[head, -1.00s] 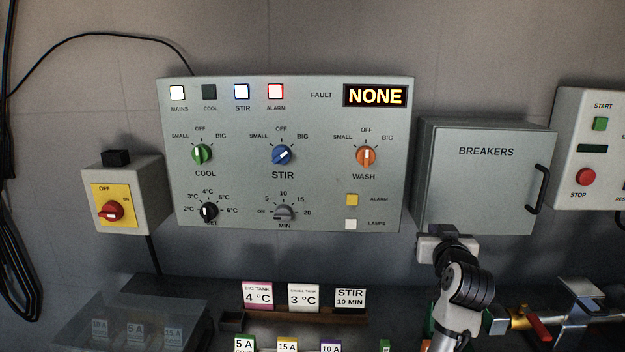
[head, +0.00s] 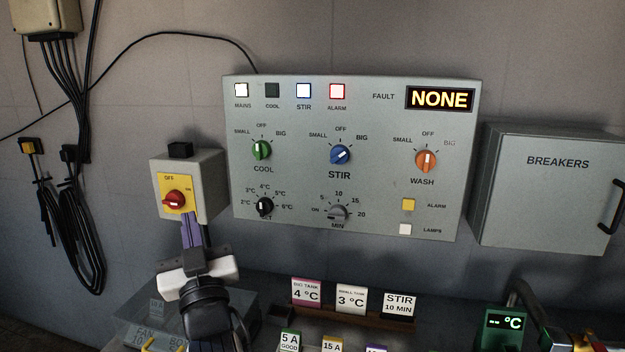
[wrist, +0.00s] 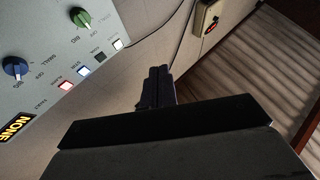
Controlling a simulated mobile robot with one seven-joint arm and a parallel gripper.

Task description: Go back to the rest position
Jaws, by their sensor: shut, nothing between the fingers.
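My gripper (head: 190,238) is in the head view at the lower left, in front of the bottom of the yellow-faced switch box (head: 207,170) with its red knob (head: 174,199). Its fingers are together and hold nothing. In the wrist view the closed fingers (wrist: 157,88) point toward the wall, with the control panel to the left. The grey control panel (head: 385,205) is right of my gripper. MAINS, STIR and ALARM lamps are lit and COOL is dark. The fault display (head: 440,98) reads NONE.
The breaker box (head: 550,215) hangs at the right. Cards stand on a small rack (head: 350,314) below the panel. A clear-lidded box (head: 150,325) lies beneath my arm. Black cables (head: 85,240) hang at the left. A small display (head: 503,325) stands at the lower right.

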